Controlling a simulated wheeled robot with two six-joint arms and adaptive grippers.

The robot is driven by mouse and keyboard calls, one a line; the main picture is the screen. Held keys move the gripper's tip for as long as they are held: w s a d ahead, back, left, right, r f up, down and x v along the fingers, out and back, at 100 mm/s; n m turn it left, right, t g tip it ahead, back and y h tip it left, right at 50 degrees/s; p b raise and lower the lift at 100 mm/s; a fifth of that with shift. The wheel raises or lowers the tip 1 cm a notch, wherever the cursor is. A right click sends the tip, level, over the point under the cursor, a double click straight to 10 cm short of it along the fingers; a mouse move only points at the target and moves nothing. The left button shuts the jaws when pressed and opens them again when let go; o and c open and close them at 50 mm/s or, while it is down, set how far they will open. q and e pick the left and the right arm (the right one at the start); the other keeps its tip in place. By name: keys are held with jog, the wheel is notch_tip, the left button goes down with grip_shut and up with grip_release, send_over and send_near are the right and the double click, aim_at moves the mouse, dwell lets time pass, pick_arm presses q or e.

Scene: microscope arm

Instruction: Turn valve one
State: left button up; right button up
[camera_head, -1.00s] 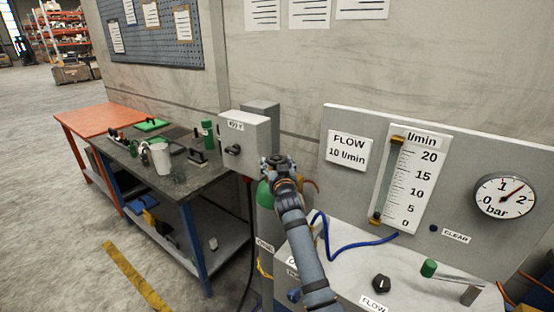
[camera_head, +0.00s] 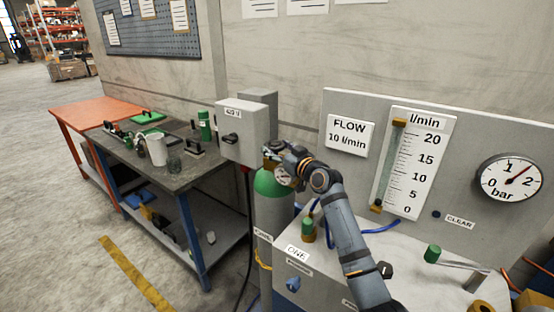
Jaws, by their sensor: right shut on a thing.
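A gas cylinder (camera_head: 272,212) with a green shoulder and a grey body stands between the workbench and the panel unit. My right arm reaches in from the lower right, and its gripper (camera_head: 271,152) is shut on the valve at the cylinder's top. The gripper largely hides that valve, and a small round gauge (camera_head: 283,177) shows just below it. A label reading ONE (camera_head: 297,253) is on the grey unit, near a green-capped brass fitting (camera_head: 308,229) and a blue knob (camera_head: 292,284). My left gripper is not in view.
A grey switch box (camera_head: 243,140) is on the wall close left of the gripper. A workbench (camera_head: 180,180) with tools and a white cup stands at left. A flow tube (camera_head: 389,165) and pressure dial (camera_head: 510,179) are at right. A blue hose runs behind my arm.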

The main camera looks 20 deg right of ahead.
jog(key=shift+f, duration=0.25)
jog(key=o, duration=1.1)
jog(key=shift+r, duration=0.15)
jog(key=shift+o, duration=0.2)
jog(key=v, duration=1.2)
